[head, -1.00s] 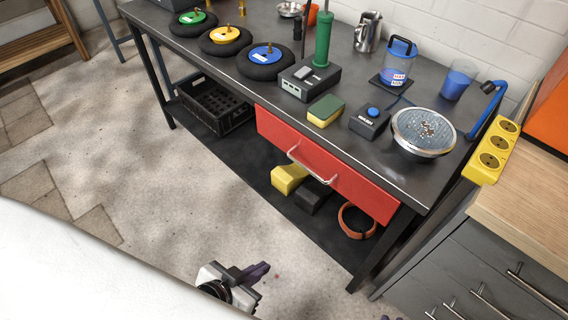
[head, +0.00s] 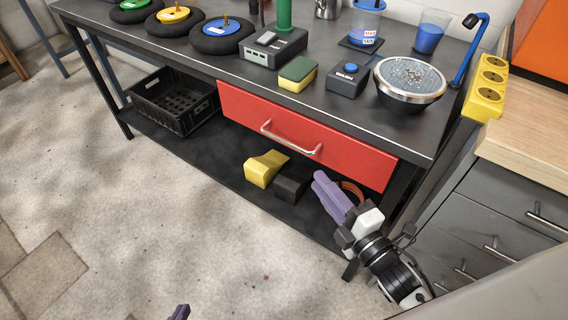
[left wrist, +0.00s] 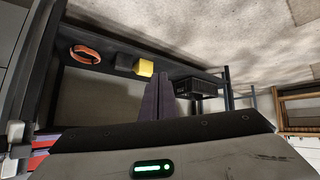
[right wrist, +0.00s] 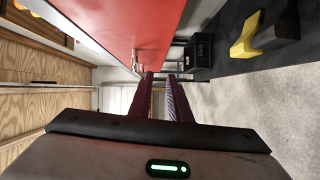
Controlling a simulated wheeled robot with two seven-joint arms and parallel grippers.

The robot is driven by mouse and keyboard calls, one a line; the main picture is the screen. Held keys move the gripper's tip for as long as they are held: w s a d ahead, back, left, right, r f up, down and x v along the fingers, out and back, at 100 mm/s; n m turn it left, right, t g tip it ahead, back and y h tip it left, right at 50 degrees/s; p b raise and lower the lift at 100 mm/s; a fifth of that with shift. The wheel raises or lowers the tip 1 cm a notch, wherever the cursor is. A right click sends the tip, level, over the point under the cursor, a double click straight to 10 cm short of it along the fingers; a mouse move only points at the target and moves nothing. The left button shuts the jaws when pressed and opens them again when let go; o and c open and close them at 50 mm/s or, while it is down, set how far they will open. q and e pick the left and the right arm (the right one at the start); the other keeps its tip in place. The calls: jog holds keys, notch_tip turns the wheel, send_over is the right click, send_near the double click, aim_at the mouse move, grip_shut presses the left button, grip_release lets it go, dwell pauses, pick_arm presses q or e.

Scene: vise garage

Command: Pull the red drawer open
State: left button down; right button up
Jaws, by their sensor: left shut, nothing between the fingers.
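The red drawer (head: 340,150) sits under the workbench top, its front flush with the bench. Its silver bar handle (head: 290,142) is at the middle of the front. My right gripper (head: 325,185) is below and right of the handle, apart from it. In the right wrist view its purple fingers (right wrist: 161,76) are spread with nothing between them; the red front (right wrist: 125,25) is at upper left and the handle (right wrist: 137,62) just beyond the fingertips. My left gripper shows only a purple tip (head: 181,312) at the bottom edge; in the left wrist view its fingers (left wrist: 158,78) are together, empty.
Under the drawer, the lower shelf holds a yellow block (head: 264,168), a dark block (head: 291,186) and an orange ring (head: 352,190), partly hidden by my right gripper. A black crate (head: 172,100) stands left. Grey cabinets (head: 500,220) are at right. The floor in front is clear.

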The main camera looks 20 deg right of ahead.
aim_at(289, 141)
jog(key=w+a+r+n+y+b, duration=0.1)
jog(key=w+n, duration=0.2)
jog(key=w+a+r+n+t+y+b, duration=0.1)
jog(key=w+a+r+n, duration=0.1)
jog(key=w+n, duration=0.1)
jog(key=w+a+r+n+t+y+b, duration=0.1)
jog(key=w+n, duration=0.2)
jog(key=w, duration=0.2)
jog(key=shift+a+r, duration=0.15)
jog(key=shift+a, duration=0.1)
jog(key=shift+c, duration=0.3)
grip_shut()
